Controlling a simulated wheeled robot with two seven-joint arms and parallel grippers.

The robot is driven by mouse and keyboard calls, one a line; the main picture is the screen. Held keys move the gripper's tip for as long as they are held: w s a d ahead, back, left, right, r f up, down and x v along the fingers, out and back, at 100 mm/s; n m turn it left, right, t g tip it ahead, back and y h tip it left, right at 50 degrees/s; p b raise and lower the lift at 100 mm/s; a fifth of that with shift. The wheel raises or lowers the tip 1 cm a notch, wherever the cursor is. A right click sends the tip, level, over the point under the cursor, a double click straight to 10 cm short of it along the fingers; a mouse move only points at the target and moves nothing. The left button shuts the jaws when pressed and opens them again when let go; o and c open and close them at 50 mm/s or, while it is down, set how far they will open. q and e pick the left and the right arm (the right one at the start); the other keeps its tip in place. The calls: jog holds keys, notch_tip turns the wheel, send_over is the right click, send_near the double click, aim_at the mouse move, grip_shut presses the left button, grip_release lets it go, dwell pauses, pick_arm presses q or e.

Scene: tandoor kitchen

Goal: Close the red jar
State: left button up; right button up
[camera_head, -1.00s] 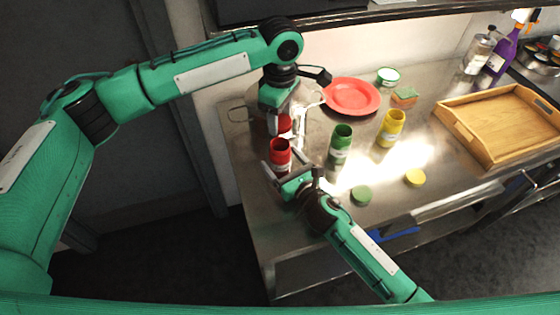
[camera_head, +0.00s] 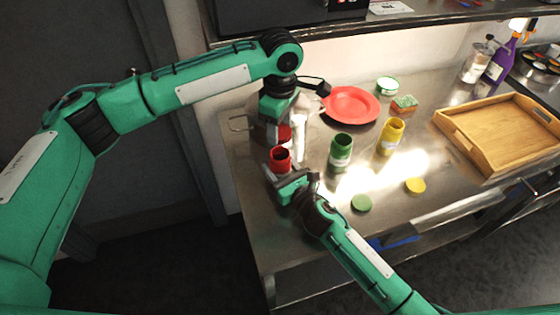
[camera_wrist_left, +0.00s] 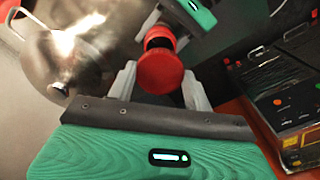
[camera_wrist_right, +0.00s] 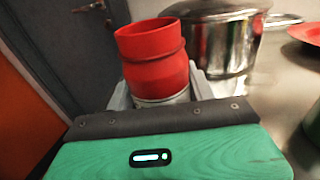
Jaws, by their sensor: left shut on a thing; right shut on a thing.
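The open red jar (camera_head: 279,160) stands at the left end of the steel counter, its dark mouth facing up. My right gripper (camera_head: 278,176) is shut around the jar's body; the right wrist view shows the jar (camera_wrist_right: 152,58) between its fingers (camera_wrist_right: 160,88). My left gripper (camera_head: 281,140) hangs just behind the jar, shut on the red lid (camera_head: 285,133). The left wrist view shows the lid (camera_wrist_left: 160,72) between the fingertips (camera_wrist_left: 158,82), with the jar's open mouth (camera_wrist_left: 159,38) beyond it. Lid and jar look apart.
A steel pot (camera_wrist_right: 222,45) stands close behind the jar. An open green jar (camera_head: 341,152) and an open yellow jar (camera_head: 391,136) stand to the right, with a green lid (camera_head: 362,203) and a yellow lid (camera_head: 415,185) in front. A red plate (camera_head: 351,105) and wooden tray (camera_head: 500,125) lie farther back.

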pick_arm(q)
send_over(280, 148)
jog(key=s, duration=0.2)
jog(key=shift+s+f, duration=0.1)
jog(key=shift+f, duration=2.2)
jog(key=shift+f, duration=0.15)
jog(key=shift+f, duration=0.75)
jog(key=shift+f, duration=0.6)
